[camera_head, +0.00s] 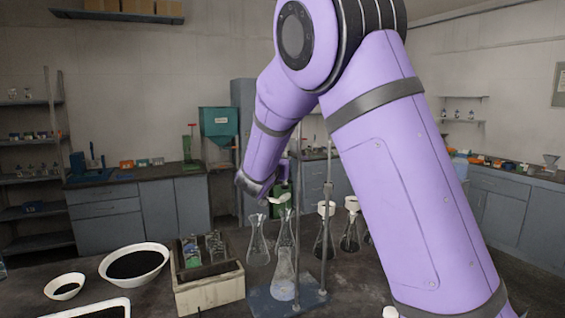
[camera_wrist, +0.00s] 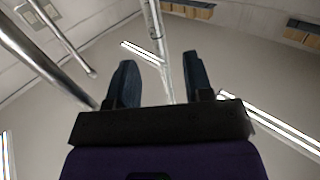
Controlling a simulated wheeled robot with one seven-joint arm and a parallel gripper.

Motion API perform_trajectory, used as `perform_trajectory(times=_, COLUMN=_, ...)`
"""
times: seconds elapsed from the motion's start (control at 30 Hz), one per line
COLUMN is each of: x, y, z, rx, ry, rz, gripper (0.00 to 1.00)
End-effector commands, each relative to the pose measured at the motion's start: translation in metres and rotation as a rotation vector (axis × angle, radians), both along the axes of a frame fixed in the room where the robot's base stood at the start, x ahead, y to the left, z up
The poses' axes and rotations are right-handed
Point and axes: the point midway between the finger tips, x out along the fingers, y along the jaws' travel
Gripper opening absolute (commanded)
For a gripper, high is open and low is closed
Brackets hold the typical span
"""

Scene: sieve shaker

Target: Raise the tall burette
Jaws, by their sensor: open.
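The tall burette (camera_wrist: 155,25) is a thin clear tube in the wrist view. It runs from the top edge down between the two dark fingers of my gripper (camera_wrist: 158,65). The fingers are apart, and a gap shows on each side of the tube. In the head view my gripper (camera_head: 262,188) is at the end of the purple arm, above the flasks near the stand; its fingers are hard to make out. The burette is hard to tell from the thin upright rods there.
The stand's upright rod (camera_head: 326,215) rises from a dark base plate (camera_head: 262,300). Conical flasks (camera_head: 258,245) stand close by. A wooden rack (camera_head: 210,290) and white bowls (camera_head: 135,265) are to the left. In the wrist view, a thick metal rod (camera_wrist: 45,60) slants at the left.

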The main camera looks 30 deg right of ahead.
Motion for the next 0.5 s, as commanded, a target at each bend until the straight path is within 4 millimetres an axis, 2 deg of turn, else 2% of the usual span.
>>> perform_trajectory(times=0.2, x=-0.015, y=0.015, z=0.0, rx=0.001, ry=0.001, rz=0.003, gripper=0.47)
perform_trajectory(times=0.37, x=-0.019, y=0.018, z=0.0, rx=0.001, ry=0.001, rz=0.001, gripper=0.47)
perform_trajectory(times=0.5, x=-0.023, y=0.023, z=0.01, rx=0.001, ry=-0.003, rz=0.002, gripper=0.47)
